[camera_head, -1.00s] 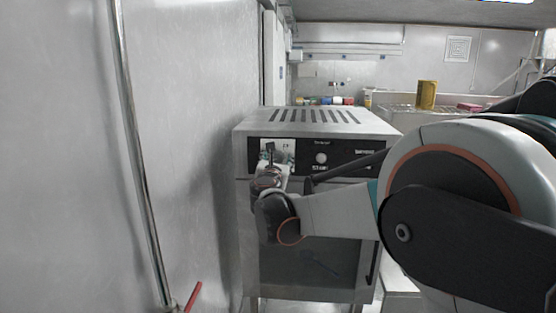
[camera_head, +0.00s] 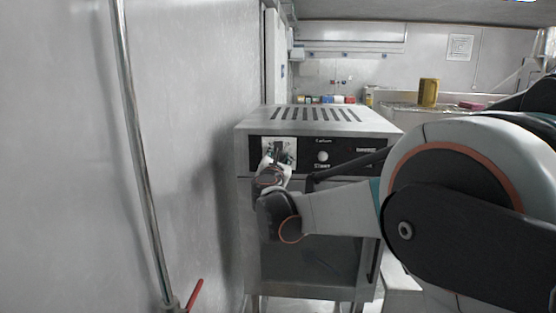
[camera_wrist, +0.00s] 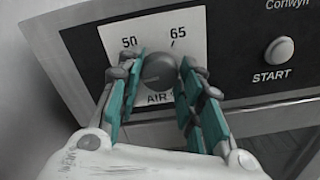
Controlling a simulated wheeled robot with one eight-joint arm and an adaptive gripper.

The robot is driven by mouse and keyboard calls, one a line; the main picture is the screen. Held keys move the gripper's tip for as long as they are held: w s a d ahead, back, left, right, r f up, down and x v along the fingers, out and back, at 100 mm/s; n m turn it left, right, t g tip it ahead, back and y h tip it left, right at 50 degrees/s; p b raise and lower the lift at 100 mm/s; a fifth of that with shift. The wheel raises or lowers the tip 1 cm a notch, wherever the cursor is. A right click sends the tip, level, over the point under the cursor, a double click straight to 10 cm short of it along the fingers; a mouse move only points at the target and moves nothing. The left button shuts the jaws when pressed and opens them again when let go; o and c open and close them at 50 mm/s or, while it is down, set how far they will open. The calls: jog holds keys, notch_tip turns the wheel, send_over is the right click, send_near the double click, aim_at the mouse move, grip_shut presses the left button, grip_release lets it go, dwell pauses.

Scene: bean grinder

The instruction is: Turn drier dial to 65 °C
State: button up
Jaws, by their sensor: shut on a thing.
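The drier (camera_head: 318,116) is a grey metal cabinet with a black front panel. Its dial (camera_wrist: 159,70) is a dark round knob on a white plate marked 50 at left, 65 at right and AIR below, in the wrist view. My gripper (camera_wrist: 160,78) is at the dial, its teal-padded fingers on the knob's left and right sides, shut on it. The knob's pointer cannot be made out, so its setting is unclear. In the head view my gripper (camera_head: 278,156) hides most of the dial.
A round START button (camera_wrist: 279,50) sits right of the dial on the panel. A grey wall (camera_head: 190,120) with a vertical pipe (camera_head: 140,150) runs close on the left. A yellow container (camera_head: 428,92) stands on a counter at the back right.

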jog(key=m, duration=1.4)
jog(key=shift+d+f+m, duration=0.1)
jog(key=shift+f+m, duration=0.05)
jog(key=shift+m, duration=0.15)
jog(key=m, duration=0.5)
jog(key=shift+m, duration=0.3)
jog(key=m, duration=0.5)
jog(key=shift+m, duration=0.4)
jog(key=o, duration=1.1)
jog(key=shift+c, duration=0.2)
